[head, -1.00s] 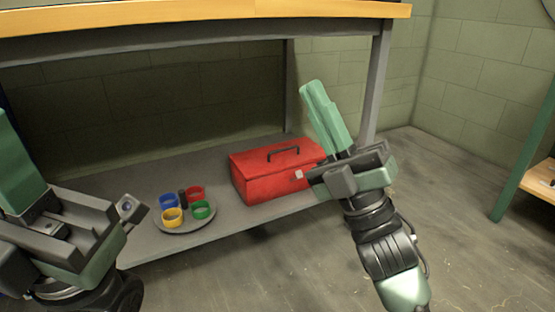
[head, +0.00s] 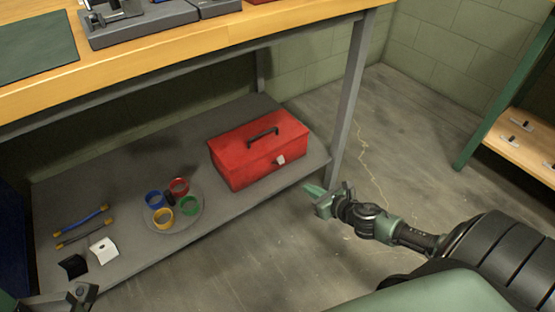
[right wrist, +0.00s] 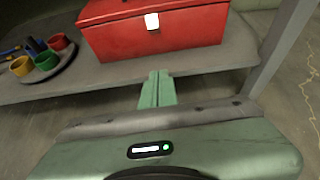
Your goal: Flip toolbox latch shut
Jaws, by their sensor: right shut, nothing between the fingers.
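The red toolbox (head: 258,148) sits on the lower grey shelf, lid down, with a dark handle on top. Its pale latch (head: 281,160) is on the front face; the latch (right wrist: 152,21) also shows in the right wrist view on the toolbox (right wrist: 180,33). I cannot tell from its look whether the latch is flipped shut. My right gripper (head: 308,190) is shut and empty, in front of the shelf edge, apart from the toolbox and below the latch. Its green fingers (right wrist: 158,88) are together in the wrist view. Only a bit of my left gripper (head: 72,295) shows at the bottom left.
A round tray (head: 188,224) with several coloured cups stands left of the toolbox. Tools and small pieces lie at the shelf's left. The wooden bench top (head: 220,40) overhangs the shelf, and a grey leg (head: 352,90) stands right of it. The floor at right is clear.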

